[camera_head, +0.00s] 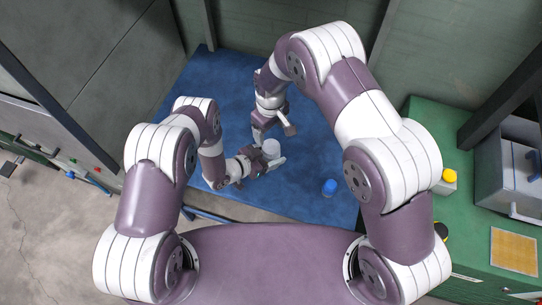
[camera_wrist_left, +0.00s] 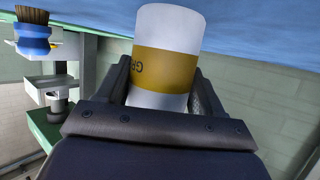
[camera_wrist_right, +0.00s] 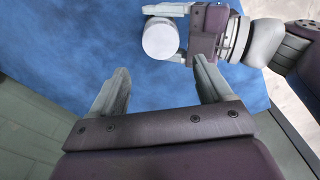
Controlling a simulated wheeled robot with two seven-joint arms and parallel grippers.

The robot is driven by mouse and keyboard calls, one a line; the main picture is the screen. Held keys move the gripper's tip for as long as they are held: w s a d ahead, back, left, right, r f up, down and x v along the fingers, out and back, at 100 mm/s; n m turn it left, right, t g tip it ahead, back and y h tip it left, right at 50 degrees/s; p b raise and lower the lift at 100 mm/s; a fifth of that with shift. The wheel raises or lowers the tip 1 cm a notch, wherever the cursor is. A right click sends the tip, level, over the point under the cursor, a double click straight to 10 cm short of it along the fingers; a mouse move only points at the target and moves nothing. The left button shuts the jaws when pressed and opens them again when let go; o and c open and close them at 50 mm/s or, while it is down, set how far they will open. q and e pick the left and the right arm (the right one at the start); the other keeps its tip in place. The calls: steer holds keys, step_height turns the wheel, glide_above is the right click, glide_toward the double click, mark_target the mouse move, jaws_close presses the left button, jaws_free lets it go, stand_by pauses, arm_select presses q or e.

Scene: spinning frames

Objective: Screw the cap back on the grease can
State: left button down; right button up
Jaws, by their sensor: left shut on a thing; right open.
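The grease can (camera_head: 271,147) is white with a yellow band, and part of its lettering shows in the left wrist view (camera_wrist_left: 165,62). My left gripper (camera_head: 268,161) is shut on the can's side, over the blue table. In the right wrist view the can's round white end (camera_wrist_right: 160,39) faces me; I cannot tell whether this is a cap or the can itself. No separate cap can be made out. My right gripper (camera_wrist_right: 155,85) is open and empty, its fingers spread, above the table and apart from the can.
The blue table (camera_head: 232,75) is mostly clear. A green bench (camera_head: 465,225) on the right carries a yellow-topped item (camera_head: 449,176) and a grey box (camera_head: 505,172).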

mark_target(271, 146)
steer(key=m, duration=0.6)
steer(key=shift+s+d+r+m, duration=0.15)
steer(key=shift+r+m, duration=0.1)
steer(key=shift+m, duration=0.15)
steer(key=m, duration=0.5)
steer(key=shift+s+m, duration=0.15)
steer(key=shift+m, duration=0.15)
steer(key=shift+f, duration=4.05)
steer(key=c, duration=1.1)
steer(key=m, duration=0.4)
steer(key=shift+m, duration=0.4)
steer(key=o, duration=1.3)
steer(key=shift+c, duration=0.2)
